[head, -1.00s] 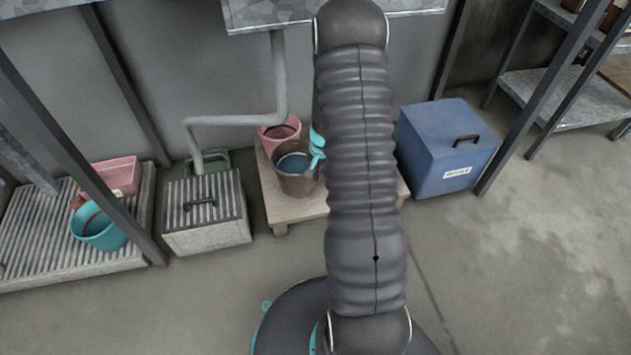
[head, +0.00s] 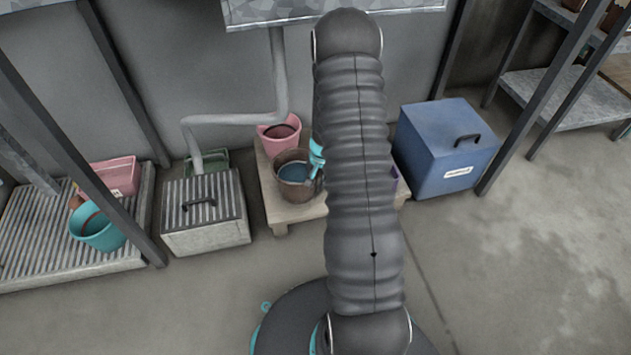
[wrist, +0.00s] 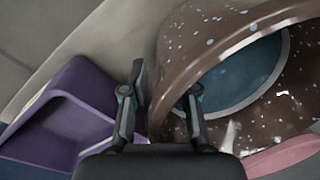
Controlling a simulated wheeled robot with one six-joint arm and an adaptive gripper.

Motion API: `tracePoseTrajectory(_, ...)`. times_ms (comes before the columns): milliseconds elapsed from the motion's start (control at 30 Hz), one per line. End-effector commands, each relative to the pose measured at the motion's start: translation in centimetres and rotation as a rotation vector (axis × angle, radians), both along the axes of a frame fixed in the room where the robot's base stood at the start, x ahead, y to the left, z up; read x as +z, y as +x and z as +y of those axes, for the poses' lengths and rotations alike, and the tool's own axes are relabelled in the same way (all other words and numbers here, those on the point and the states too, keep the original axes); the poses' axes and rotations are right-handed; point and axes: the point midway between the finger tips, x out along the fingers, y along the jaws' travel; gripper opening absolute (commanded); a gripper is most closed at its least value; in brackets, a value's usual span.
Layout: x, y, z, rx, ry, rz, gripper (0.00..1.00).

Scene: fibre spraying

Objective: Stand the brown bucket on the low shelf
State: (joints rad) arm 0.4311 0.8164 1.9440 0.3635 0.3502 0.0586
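The brown bucket (head: 293,194), speckled and blue inside, stands on the low pale wooden shelf (head: 283,212) in the head view. It looks upright. In the wrist view the bucket (wrist: 172,70) fills the upper right. My gripper (wrist: 165,95) is at its rim, with the left finger outside the wall and the right finger over the rim. The fingers are apart with a visible gap, and I see no clear grip. In the head view my arm hides most of the gripper; a teal part (head: 317,157) shows beside the bucket.
A pink bucket (head: 270,145) stands just behind. A purple bin (wrist: 60,140) is left of my gripper in the wrist view. A blue box (head: 440,160) is to the right and a grey slatted box (head: 205,225) to the left. A teal bucket (head: 97,238) stands farther left.

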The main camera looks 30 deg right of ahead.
Motion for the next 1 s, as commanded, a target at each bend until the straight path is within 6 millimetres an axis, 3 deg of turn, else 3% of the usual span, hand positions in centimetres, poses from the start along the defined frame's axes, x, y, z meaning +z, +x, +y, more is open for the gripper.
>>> tracePoseTrajectory(367,0.7,0.0,0.0,0.000,-0.001,-0.001,0.31)
tracePoseTrajectory(800,8.7,-0.7,-0.8,0.000,-0.002,-0.003,0.31)
tracePoseTrajectory(1000,11.2,-1.0,-1.0,0.001,-0.001,-0.002,0.31)
